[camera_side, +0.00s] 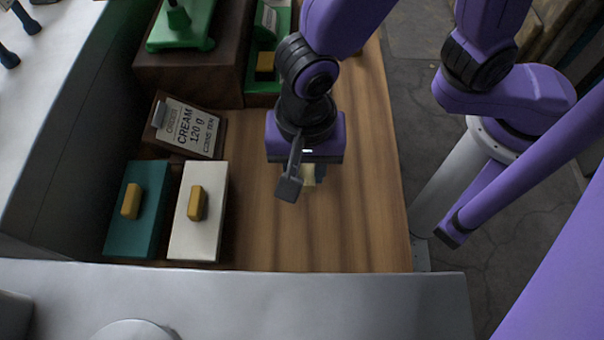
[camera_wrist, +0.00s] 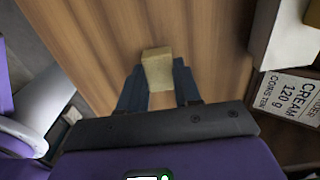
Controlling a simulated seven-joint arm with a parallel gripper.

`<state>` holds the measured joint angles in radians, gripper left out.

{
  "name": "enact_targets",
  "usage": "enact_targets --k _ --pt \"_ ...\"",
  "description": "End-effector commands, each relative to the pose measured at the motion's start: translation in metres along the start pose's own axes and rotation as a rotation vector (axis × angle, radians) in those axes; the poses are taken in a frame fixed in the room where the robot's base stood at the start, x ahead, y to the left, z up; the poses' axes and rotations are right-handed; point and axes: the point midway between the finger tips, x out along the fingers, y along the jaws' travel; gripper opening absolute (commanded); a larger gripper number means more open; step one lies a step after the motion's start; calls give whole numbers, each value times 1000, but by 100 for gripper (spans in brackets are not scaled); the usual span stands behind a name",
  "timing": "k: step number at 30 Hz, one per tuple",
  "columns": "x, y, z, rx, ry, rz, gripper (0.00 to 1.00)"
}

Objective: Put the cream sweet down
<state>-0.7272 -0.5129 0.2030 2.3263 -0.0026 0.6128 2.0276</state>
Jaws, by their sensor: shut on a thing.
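The cream sweet (camera_wrist: 157,68) is a small pale yellow block between the fingers of my gripper (camera_wrist: 159,88) in the wrist view. In the side view it shows as a small pale patch (camera_side: 308,175), partly hidden behind my gripper (camera_side: 303,181). My gripper is shut on it over the bare wooden counter (camera_side: 355,225). I cannot tell whether the sweet touches the wood.
A white box (camera_side: 198,228) and a teal box (camera_side: 137,222), each with a yellow knob, stand to the left. Behind them is an order card (camera_side: 188,127) reading "CREAM 120 g". A green scale (camera_side: 181,40) stands at the back. Wood around my gripper is clear.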

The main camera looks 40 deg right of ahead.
Motion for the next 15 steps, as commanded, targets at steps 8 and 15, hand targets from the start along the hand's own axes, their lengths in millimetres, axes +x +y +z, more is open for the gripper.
enact_targets --k 8,15 --pt "29 -4 1 0 2 4 4" --pt "36 -4 1 0 -1 0 4"
